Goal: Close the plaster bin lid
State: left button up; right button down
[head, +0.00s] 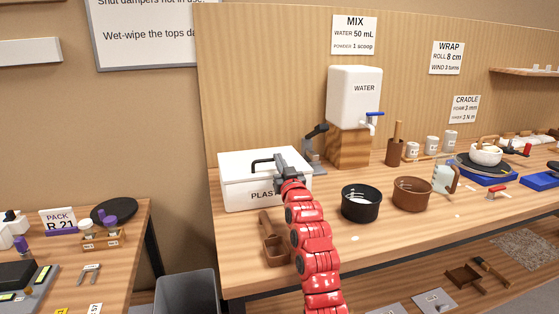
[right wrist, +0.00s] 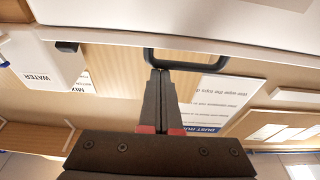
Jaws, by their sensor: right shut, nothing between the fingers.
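The white plaster bin (head: 240,196) stands at the left end of the workbench, its label partly hidden by my right arm. Its white lid (head: 238,163) appears to lie flat on top, with a black bar handle (head: 263,161). The handle also shows in the right wrist view (right wrist: 190,66), below the white lid edge. My right gripper (head: 281,160) is shut and empty at the right part of the lid, close to the handle. In the right wrist view its fingertips (right wrist: 160,72) are by the handle; contact cannot be told. My left gripper is not in view.
A black bowl (head: 360,204) and a brown bowl (head: 411,194) stand right of my arm. A wooden scoop (head: 273,242) lies in front of the bin. A water tank (head: 354,97) on a wooden block stands behind. A grey waste bin (head: 186,296) is below left.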

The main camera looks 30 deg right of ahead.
notch_tip(320, 180, down, 2)
jog(key=shift+w+f, duration=0.1)
jog(key=shift+f, duration=0.15)
jog(key=r+v, duration=0.2)
jog(key=v, duration=0.9)
jog(key=shift+s, duration=0.6)
jog(key=shift+s+a, duration=0.1)
